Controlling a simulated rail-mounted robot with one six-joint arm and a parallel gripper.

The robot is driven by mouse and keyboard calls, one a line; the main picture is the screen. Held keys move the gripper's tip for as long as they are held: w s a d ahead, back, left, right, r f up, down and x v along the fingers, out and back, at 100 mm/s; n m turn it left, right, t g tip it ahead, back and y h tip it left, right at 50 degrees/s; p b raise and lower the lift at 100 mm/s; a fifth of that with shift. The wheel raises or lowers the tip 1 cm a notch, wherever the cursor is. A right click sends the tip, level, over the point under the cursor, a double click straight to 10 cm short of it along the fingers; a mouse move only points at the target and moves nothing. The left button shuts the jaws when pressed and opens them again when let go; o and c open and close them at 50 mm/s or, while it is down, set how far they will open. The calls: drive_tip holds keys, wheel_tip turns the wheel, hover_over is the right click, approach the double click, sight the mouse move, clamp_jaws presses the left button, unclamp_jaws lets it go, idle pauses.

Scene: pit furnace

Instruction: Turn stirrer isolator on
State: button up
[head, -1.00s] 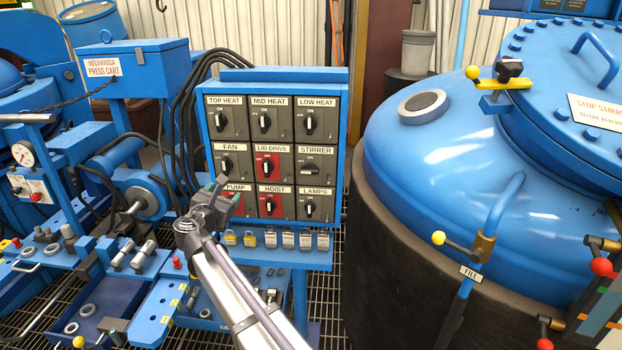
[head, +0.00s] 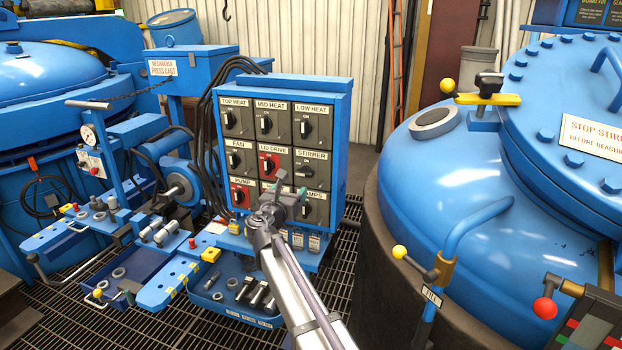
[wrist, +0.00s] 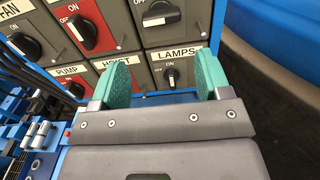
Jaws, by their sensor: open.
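The stirrer isolator (head: 306,171) is a black rotary knob on a grey plate, in the middle row at the right of the blue switch panel (head: 345,120). Its handle lies about horizontal.
Close neighbours are the red-plated lid drive switch (head: 268,164) and the lamps switch (head: 313,209); my gripper hides most of the hoist switch in the head view. A big blue vessel (head: 440,170) stands at right.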

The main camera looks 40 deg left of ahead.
sight(303, 176)
drive_tip(key=x, duration=1)
drive_tip(key=shift+w, duration=0.2)
drive_tip(key=c, duration=0.6)
drive_tip(key=shift+c, duration=0.2)
